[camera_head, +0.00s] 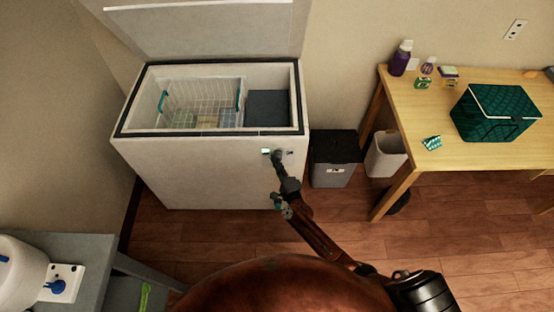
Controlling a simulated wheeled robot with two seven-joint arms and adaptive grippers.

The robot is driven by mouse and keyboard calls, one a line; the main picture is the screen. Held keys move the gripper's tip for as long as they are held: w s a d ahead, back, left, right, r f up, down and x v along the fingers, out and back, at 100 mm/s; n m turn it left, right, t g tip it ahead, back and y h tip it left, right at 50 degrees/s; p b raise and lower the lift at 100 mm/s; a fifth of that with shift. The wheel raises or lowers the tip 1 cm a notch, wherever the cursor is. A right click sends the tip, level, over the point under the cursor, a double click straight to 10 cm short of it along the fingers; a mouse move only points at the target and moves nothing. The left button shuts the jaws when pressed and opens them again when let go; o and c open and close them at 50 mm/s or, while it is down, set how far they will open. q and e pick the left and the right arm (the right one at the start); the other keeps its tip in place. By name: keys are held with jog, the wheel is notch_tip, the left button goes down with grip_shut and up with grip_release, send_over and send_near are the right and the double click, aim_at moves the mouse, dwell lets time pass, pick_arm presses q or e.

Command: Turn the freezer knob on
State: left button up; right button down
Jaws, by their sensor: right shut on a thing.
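The white chest freezer (190,175) stands against the wall with its lid (200,30) raised. On its upper front face are a small lit green indicator (265,151) and a small dark-and-white fitting (290,152). My right gripper (277,156) reaches up from below to the front face between these two. Its fingers are shut on the freezer knob, which they hide almost wholly, so I cannot tell how the knob is turned. My left gripper is not in view.
A wire basket (202,95) is inside the freezer. A grey bin with a black lid (334,160) and a white bin (385,155) stand to the right. A wooden table (420,105) bears bottles and a green basket (493,115). A grey table (95,262) is at lower left.

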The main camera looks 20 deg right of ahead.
jog(key=shift+d+n+p, duration=0.15)
jog(key=shift+n+p, duration=0.55)
jog(key=shift+p, duration=0.1)
jog(key=c, duration=2)
grip_release()
jog(key=shift+w, duration=0.15)
jog(key=s, duration=0.8)
jog(key=s+d, duration=0.1)
jog(key=s, duration=0.3)
jog(key=shift+d, duration=0.1)
